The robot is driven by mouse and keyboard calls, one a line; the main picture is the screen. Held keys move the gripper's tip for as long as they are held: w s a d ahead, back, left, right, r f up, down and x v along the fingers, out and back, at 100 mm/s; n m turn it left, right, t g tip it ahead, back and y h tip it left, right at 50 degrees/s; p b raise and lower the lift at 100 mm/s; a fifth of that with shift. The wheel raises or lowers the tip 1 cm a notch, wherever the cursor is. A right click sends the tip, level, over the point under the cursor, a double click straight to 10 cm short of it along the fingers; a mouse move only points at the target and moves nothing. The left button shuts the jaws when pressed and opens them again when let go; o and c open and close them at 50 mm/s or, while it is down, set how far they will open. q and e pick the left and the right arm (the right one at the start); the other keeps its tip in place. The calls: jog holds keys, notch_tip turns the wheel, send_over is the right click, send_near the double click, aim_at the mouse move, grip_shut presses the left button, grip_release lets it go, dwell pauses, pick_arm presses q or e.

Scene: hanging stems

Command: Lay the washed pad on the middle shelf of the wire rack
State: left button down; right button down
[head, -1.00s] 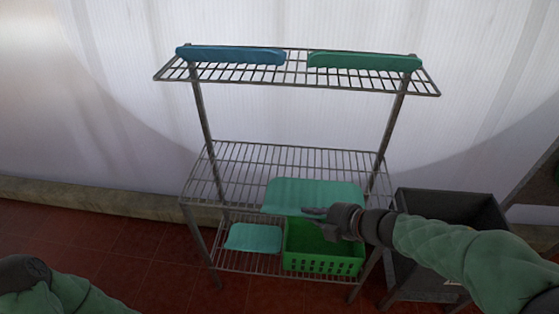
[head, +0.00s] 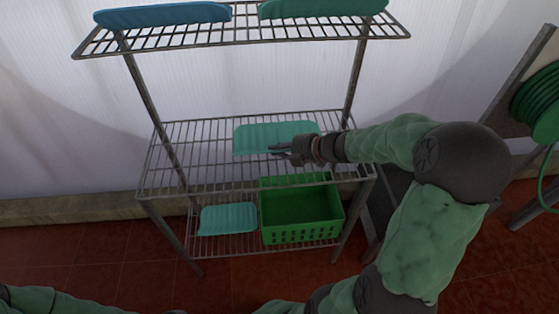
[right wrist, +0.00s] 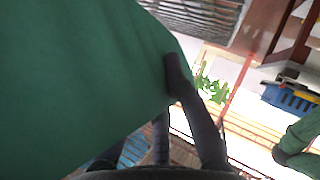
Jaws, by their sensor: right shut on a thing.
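A teal ribbed pad (head: 275,133) is in my right gripper (head: 283,151), which is shut on its near edge. The pad lies flat or nearly flat over the right half of the wire rack's middle shelf (head: 195,165). I cannot tell whether it touches the wires. In the right wrist view the pad (right wrist: 80,75) fills the left side, dark green, with the dark fingers (right wrist: 178,110) at its edge. My left gripper is out of view.
The top shelf (head: 245,35) holds a blue pad (head: 165,14) and a green pad (head: 320,8). The lower shelf holds another teal pad (head: 228,218) and a green crate (head: 302,235). A green hose reel (head: 540,100) stands right. The middle shelf's left half is clear.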

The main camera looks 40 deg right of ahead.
jog(key=shift+w+d+f+b, duration=0.25)
jog(key=shift+w+d+f, duration=0.15)
jog(key=shift+f, duration=0.2)
jog(key=shift+w+d+f+b, duration=0.25)
jog(key=shift+d+f, duration=0.1)
jog(key=shift+f, duration=0.2)
jog(key=shift+w+d+f+b, duration=0.1)
jog(key=shift+f+b, duration=0.5)
jog(key=shift+f, duration=0.3)
jog(key=shift+w+d+f+b, duration=0.1)
jog(key=shift+f+b, duration=0.5)
jog(key=shift+f, duration=0.3)
jog(key=shift+f, duration=0.15)
jog(key=c, duration=1.3)
grip_release()
